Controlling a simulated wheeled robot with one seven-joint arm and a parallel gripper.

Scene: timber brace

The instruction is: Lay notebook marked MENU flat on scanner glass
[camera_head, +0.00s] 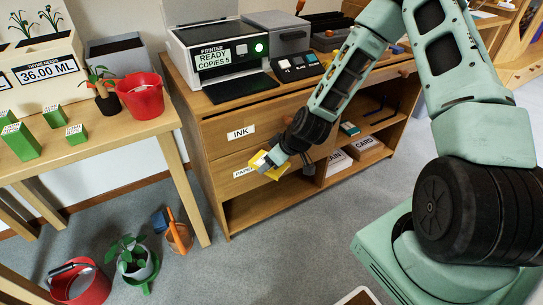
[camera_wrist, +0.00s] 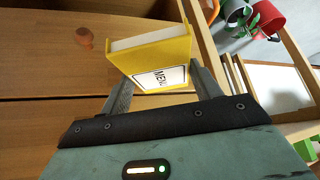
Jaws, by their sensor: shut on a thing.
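The yellow notebook (camera_head: 259,163) is held in front of the wooden cabinet, near the drawer labelled PAPER. In the wrist view the notebook (camera_wrist: 155,52) shows its yellow edge, white pages and a label reading MENU, partly cut off. My gripper (camera_head: 277,167) is shut on it, with a finger on each side. The notebook is tilted and touches no surface that I can see. A printer (camera_head: 222,54) with a screen reading READY COPIES 5 stands on the cabinet.
The cabinet (camera_head: 222,130) has drawers and open shelves with labelled boxes. A grey box-shaped machine (camera_head: 287,39) and a dark button panel (camera_head: 294,68) share its top. A table (camera_head: 97,133) with a red pot (camera_head: 141,97) stands left; pots and a bucket are on the floor.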

